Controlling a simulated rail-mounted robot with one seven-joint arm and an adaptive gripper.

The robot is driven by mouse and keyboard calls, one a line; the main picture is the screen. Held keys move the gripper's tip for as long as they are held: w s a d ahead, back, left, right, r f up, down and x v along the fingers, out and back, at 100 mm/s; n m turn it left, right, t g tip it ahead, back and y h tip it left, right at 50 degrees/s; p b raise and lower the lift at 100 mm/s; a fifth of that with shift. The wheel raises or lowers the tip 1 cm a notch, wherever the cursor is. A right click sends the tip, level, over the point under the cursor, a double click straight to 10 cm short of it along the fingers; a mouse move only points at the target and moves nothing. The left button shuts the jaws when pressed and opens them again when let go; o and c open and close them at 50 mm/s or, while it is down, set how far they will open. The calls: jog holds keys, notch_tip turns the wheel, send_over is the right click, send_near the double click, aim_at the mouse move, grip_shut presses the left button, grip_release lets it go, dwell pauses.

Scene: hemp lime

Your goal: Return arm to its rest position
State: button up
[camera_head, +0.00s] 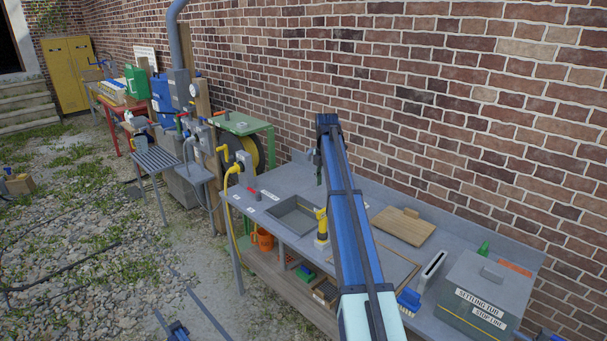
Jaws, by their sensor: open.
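My blue arm (354,230) rises from the bottom edge of the picture, with a pale cyan section at its lower end. It reaches up in front of the long grey workbench (265,190) to a dark upper end that stands out against the brick wall. I cannot make out my gripper in this view, and I see nothing held. The arm hides part of the bench's middle.
The bench carries a sunken basin (297,213), a yellow-handled item (321,224), a wooden board (403,226), a blue brush (409,300) and a grey box labelled "SETTLING TUB" (478,298). A brick wall (450,95) stands behind. Gravel ground (90,270) lies open at left.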

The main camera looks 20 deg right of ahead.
jog(key=s+a+f+m, duration=0.5)
jog(key=s+a+f, duration=0.15)
jog(key=f, duration=0.25)
jog(key=s+a+f+m, duration=0.4)
jog(key=s+a+f, duration=0.2)
jog(key=s+f, duration=0.3)
jog(key=s+a+f+m, duration=0.5)
jog(key=s+a+f, duration=0.1)
jog(key=f, duration=0.4)
jog(key=s+a+f+m, duration=0.4)
jog(key=s+m, duration=0.1)
jog(key=s, duration=0.3)
jog(key=s+a+f+m, duration=0.3)
jog(key=s+f+m, duration=0.15)
jog(key=s, duration=0.45)
jog(key=s+f+g, duration=0.3)
jog(key=s+f, duration=0.6)
jog(key=s, duration=0.5)
jog(key=s+f+g, duration=0.3)
jog(key=s+f, duration=0.6)
jog(key=s, duration=0.5)
jog(key=shift+s+f+g, duration=0.15)
jog(key=shift+g, duration=0.25)
